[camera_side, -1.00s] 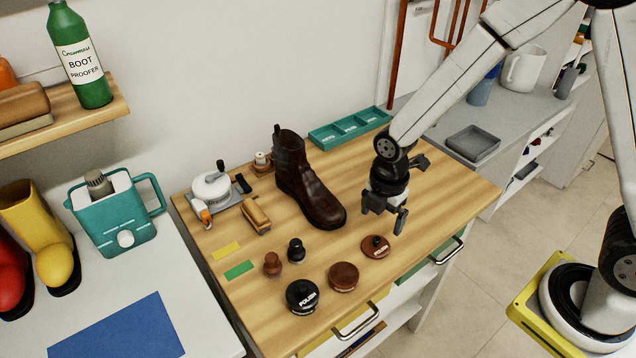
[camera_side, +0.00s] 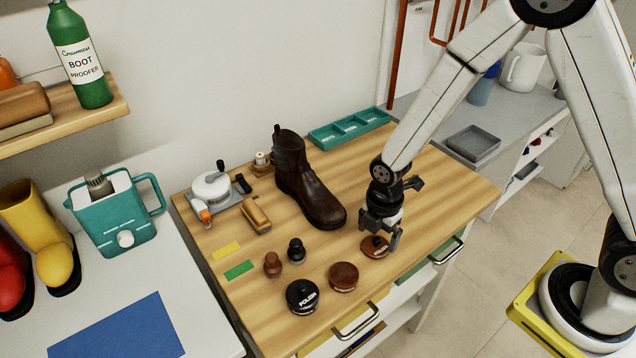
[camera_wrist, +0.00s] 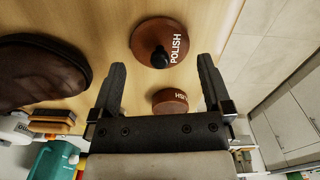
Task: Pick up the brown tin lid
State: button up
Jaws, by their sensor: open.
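The brown tin lid (camera_side: 375,248) lies on the wooden bench top near its front right edge.
A dark brown boot (camera_side: 308,185) stands behind and left of my gripper. A black polish tin (camera_side: 302,296) and two small knobbed pieces, brown (camera_side: 272,264) and black (camera_side: 296,250), stand to the left. A teal tray (camera_side: 350,128) lies at the back. The bench right of the lid is clear.

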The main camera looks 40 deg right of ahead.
aim_at(376, 239)
jog(key=shift+f, duration=1.25)
jog(key=c, duration=0.9)
jog(key=shift+r, duration=0.15)
jog(key=shift+r, duration=4.85)
jog(key=shift+a, duration=0.1)
jog(key=shift+n, duration=0.3)
jog(key=a, duration=0.3)
jog(key=s+a, duration=0.1)
jog(key=a, duration=0.3)
jog(key=s+a, duration=0.1)
jog(key=a, duration=0.2)
jog(key=shift+a+f, duration=0.25)
jog(key=shift+f, duration=0.05)
